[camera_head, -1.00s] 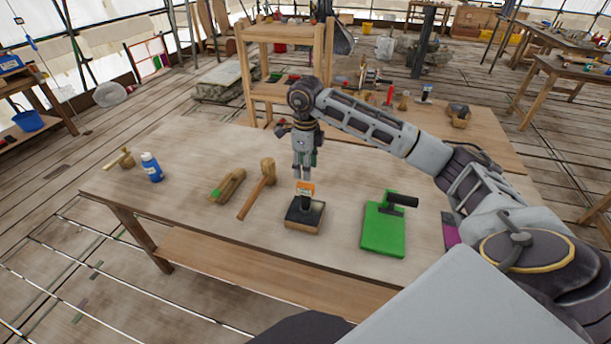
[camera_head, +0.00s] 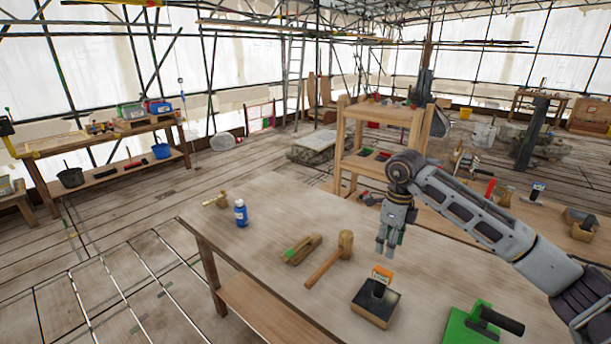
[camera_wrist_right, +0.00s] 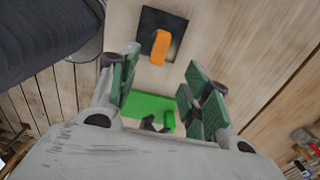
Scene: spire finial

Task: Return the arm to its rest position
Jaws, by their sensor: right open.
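My right arm reaches in from the right in the head view. Its gripper (camera_head: 388,246) points down and hangs above the wooden table, behind a dark-topped block with an orange-labelled piece (camera_head: 376,307). In the right wrist view the green finger pads of the gripper (camera_wrist_right: 160,90) stand wide apart with nothing between them. The dark square with its orange piece (camera_wrist_right: 161,47) lies beyond the fingertips there, apart from them. My left gripper is not in view.
The table (camera_head: 265,220) also carries a mallet (camera_head: 330,258), a wooden tool with green (camera_head: 301,249), a blue bottle (camera_head: 240,213) and a green board with a black handle (camera_head: 482,328). A wooden shelf (camera_head: 378,116) stands behind. The table's left part has free room.

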